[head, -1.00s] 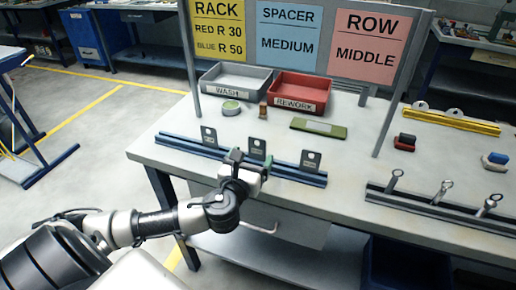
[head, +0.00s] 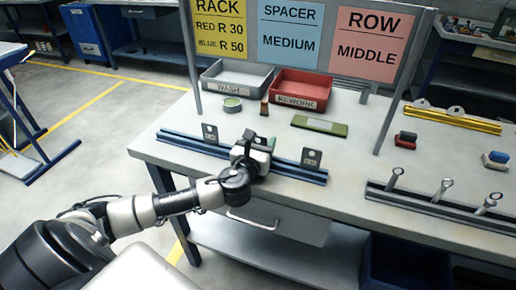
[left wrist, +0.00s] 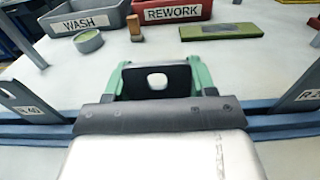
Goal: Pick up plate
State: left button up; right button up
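A blue rack rail (head: 180,142) on the bench holds dark upright plates with round holes: one at left (head: 210,133), one at right (head: 311,158), and one in the middle. My left gripper (head: 256,143) is at the middle plate and mostly hides it in the head view. In the left wrist view the middle plate (left wrist: 135,84) stands between my two green fingers (left wrist: 158,64), which are apart on either side. I cannot tell whether they touch its edges. The left plate (left wrist: 28,104) is labelled, apparently R 40. My right gripper is not in view.
A grey WASH bin (head: 236,73) and a red REWORK bin (head: 300,87) stand behind the rack. A green block (head: 319,125), a round tin (head: 232,104) and a small brown piece (head: 264,108) lie between. A sign board (head: 290,40) stands above; another rail (head: 435,208) is at right.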

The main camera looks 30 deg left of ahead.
pick_arm(q)
jog(key=c, duration=0.5)
jog(key=shift+r, duration=0.1)
jog(key=shift+r, duration=0.45)
jog(key=r, duration=0.3)
jog(key=shift+d+r+p, duration=0.35)
jog(key=s+d+r, duration=0.2)
jog(key=d+r, duration=0.4)
jog(key=d, duration=0.4)
jog(key=shift+d+r+p, duration=0.2)
jog(key=shift+d+p, duration=0.15)
jog(key=shift+d, duration=0.05)
